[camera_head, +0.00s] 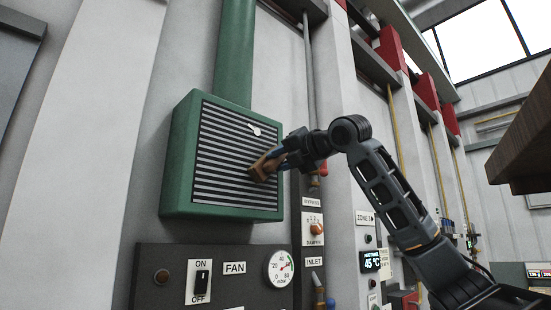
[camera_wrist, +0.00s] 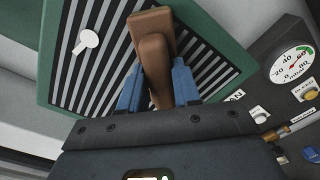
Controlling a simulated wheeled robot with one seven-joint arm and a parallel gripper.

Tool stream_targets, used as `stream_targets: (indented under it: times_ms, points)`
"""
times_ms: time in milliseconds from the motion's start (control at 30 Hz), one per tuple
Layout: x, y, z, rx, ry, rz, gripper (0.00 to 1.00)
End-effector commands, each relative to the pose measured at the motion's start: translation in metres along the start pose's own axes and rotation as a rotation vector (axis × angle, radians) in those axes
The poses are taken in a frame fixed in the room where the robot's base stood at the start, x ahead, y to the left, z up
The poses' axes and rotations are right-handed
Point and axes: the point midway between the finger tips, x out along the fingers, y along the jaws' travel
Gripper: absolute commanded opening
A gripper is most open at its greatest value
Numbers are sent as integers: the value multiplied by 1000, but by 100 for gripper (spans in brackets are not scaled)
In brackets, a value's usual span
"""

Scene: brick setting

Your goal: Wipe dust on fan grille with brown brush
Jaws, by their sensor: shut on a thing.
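The fan grille (camera_head: 215,165) is a panel of dark and light slats in a green box on the wall. It also shows in the wrist view (camera_wrist: 105,75). A small whitish patch, seemingly the dust (camera_head: 255,130), is on its upper right in the head view; the wrist view shows it at the left (camera_wrist: 86,42). My gripper (camera_head: 277,161) is shut on the brown brush (camera_head: 260,168), between its blue fingers in the wrist view (camera_wrist: 152,55). The brush is in front of the grille's right side, below the patch. I cannot tell whether it touches the slats. Its bristles are hidden.
A dark panel below carries a FAN switch (camera_head: 201,282) and a round gauge (camera_head: 280,268). A green duct (camera_head: 235,50) rises from the box. A column with a knob (camera_head: 316,229) stands right of the box. A brown wooden edge (camera_head: 525,150) juts in at the far right.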

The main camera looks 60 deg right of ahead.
Motion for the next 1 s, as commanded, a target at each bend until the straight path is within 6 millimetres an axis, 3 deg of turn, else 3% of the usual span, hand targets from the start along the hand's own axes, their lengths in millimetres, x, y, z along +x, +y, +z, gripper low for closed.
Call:
stream_targets:
  times_ms: [267, 1000]
  points:
    - [-3, 1, 0, -1, -2, 2, 8]
    - [-60, 0, 0, -1, -2, 2, 8]
